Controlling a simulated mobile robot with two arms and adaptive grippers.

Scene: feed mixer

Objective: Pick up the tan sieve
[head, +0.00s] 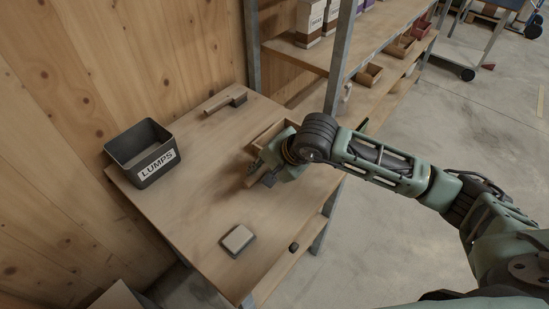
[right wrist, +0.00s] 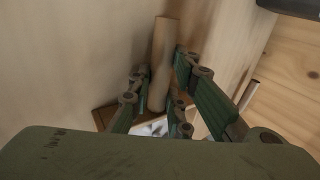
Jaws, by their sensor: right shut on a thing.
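The tan sieve (head: 270,133) is at the right edge of the table in the head view, a box-like wooden frame partly hidden behind my gripper. My right gripper (head: 264,172) is over it. In the right wrist view my right gripper (right wrist: 160,95) is shut on the sieve's round tan handle (right wrist: 165,45), which stands between the fingers. Part of the brown frame and a pale patch show below the fingers. I cannot tell whether the sieve touches the table. My left gripper is not in view.
A dark bin labelled LUMPS (head: 143,152) stands at the table's left. A wooden-handled brush (head: 226,101) lies at the back. A small flat pad (head: 237,240) lies near the front. A shelf rack (head: 340,60) with bags and trays stands behind. The table's middle is clear.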

